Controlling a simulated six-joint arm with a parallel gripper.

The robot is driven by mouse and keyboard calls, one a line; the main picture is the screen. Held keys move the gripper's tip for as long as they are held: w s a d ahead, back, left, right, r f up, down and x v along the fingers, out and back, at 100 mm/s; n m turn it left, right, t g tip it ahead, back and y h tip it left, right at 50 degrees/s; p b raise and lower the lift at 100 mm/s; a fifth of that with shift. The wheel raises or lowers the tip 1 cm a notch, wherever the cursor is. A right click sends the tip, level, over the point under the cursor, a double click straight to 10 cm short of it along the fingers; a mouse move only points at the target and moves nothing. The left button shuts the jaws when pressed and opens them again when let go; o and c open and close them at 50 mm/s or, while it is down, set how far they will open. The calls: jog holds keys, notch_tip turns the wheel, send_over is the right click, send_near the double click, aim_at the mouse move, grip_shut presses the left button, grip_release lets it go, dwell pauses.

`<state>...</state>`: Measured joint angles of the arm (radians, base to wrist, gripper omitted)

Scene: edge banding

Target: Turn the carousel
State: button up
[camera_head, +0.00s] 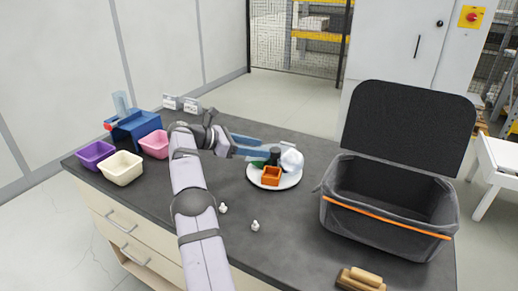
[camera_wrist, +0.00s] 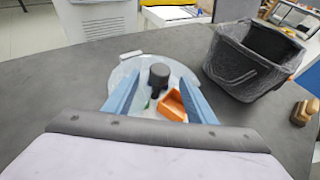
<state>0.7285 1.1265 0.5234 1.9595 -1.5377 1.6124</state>
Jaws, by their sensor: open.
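The carousel is a round white turntable (camera_head: 285,183) on the dark table, right of my gripper in the head view. It also shows ahead of my fingers in the wrist view (camera_wrist: 187,79). A dark upright knob (camera_wrist: 159,75) stands near its middle. An orange open box (camera_head: 271,176) sits on its near side; the box also shows in the wrist view (camera_wrist: 173,105). A white rounded item (camera_head: 292,160) and something green (camera_head: 258,164) are on it too. My gripper (camera_head: 265,149) has blue fingers, open and empty, reaching over the turntable's edge with the knob ahead between them.
A lined dark bin (camera_head: 390,198) with a raised lid stands to the right. Purple (camera_head: 96,154), cream (camera_head: 121,167) and pink (camera_head: 154,144) bins are at the left by a blue holder (camera_head: 134,129). Small white pieces (camera_head: 255,225) and a wooden brush (camera_head: 361,279) lie in front.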

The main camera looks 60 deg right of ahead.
jog(key=shift+c, duration=0.6)
jog(key=shift+d+r, duration=0.1)
jog(key=c, duration=0.5)
jog(key=shift+s+d+r+n+t+h+p, duration=0.2)
jog(key=shift+d+r+n+p, duration=0.1)
jog(key=shift+d+r+n, duration=0.25)
jog(key=shift+s+d+r+n+t+h+p, duration=0.15)
jog(key=shift+d+r+n+h+p, duration=0.15)
jog(key=shift+d, duration=0.3)
grip_shut()
jog(key=s+d+r+n+t+h+p, duration=0.2)
jog(key=d+r+n+t+p, duration=0.2)
jog(key=d+n, duration=0.45)
jog(key=s+d+r+n+t+h+p, duration=0.2)
jog(key=d+r+n+t+p, duration=0.25)
jog(key=n, duration=0.75)
jog(key=s+a+f+n+t+y+p, duration=0.3)
jog(key=a+f+n+y+p, duration=0.1)
jog(key=a+n, duration=0.6)
jog(key=s+a+f+n+t+y+p, duration=0.3)
jog(key=a+n+y+p, duration=0.3)
jog(key=n, duration=1)
jog(key=s+a+f+y, duration=0.1)
jog(key=a+y, duration=0.1)
jog(key=a, duration=0.2)
jog(key=shift+s+f+t, duration=0.15)
jog(key=shift+s+t, duration=0.1)
jog(key=shift+t, duration=0.15)
